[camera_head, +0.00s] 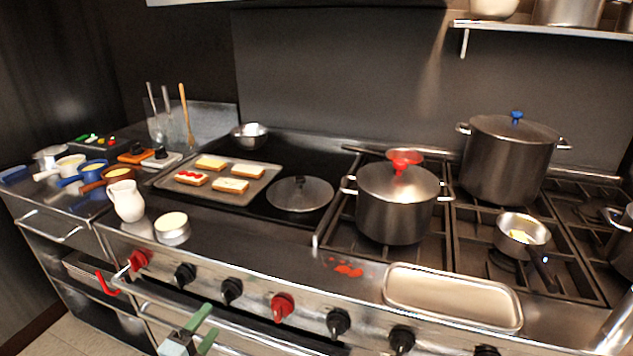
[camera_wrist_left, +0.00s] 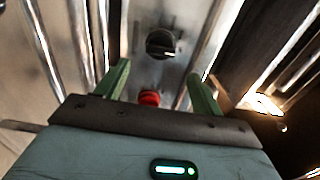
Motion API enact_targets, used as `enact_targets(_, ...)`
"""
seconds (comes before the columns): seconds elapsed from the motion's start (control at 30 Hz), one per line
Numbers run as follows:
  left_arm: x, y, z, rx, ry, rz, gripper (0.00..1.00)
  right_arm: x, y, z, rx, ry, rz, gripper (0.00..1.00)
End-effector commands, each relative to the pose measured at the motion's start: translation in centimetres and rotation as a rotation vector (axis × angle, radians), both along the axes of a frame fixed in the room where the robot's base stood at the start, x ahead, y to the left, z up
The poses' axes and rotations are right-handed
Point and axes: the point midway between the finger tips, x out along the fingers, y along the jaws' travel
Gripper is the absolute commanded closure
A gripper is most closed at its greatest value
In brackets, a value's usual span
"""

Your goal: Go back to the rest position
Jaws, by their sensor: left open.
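My left gripper (camera_head: 211,319) is low at the bottom of the head view, in front of the range's front panel and near the long oven handle (camera_head: 250,333). Its two green fingers are spread apart with nothing seen between them. In the left wrist view the open fingers (camera_wrist_left: 159,69) point toward the panel, where a black knob (camera_wrist_left: 162,43) and a red knob (camera_wrist_left: 149,97) show. I cannot tell whether the gripper touches anything. My right gripper is not seen in either view.
A lidded pot (camera_head: 392,212), a taller pot (camera_head: 507,165) and a small saucepan (camera_head: 522,236) stand on the burners. An empty tray (camera_head: 453,297) lies at the front edge. A tray with toasts (camera_head: 228,198) and a white pitcher (camera_head: 126,202) are on the left.

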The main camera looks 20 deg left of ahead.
Motion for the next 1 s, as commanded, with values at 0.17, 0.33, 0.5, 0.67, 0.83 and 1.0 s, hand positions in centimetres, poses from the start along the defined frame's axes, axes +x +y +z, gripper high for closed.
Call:
enact_targets(0.17, -2.0, -1.0, -1.5, -0.113, 0.066, 0.013, 0.32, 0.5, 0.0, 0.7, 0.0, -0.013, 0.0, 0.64)
enact_targets(0.33, -8.7, -4.1, -5.4, -0.463, 0.264, 0.086, 0.32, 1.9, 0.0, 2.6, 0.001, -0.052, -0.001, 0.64)
enact_targets(0.5, -17.5, -8.3, -9.0, -0.879, 0.502, 0.229, 0.32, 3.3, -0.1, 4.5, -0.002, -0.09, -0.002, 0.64)
enact_targets(0.67, -24.9, -12.0, -10.6, -1.197, 0.685, 0.385, 0.32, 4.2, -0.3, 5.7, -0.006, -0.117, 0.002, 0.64)
enact_targets(0.83, -29.6, -14.4, -11.2, -1.383, 0.792, 0.501, 0.32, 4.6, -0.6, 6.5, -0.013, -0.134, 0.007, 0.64)
enact_targets(1.0, -30.8, -15.0, -11.4, -1.43, 0.819, 0.536, 0.32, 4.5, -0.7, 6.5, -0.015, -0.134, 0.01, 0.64)
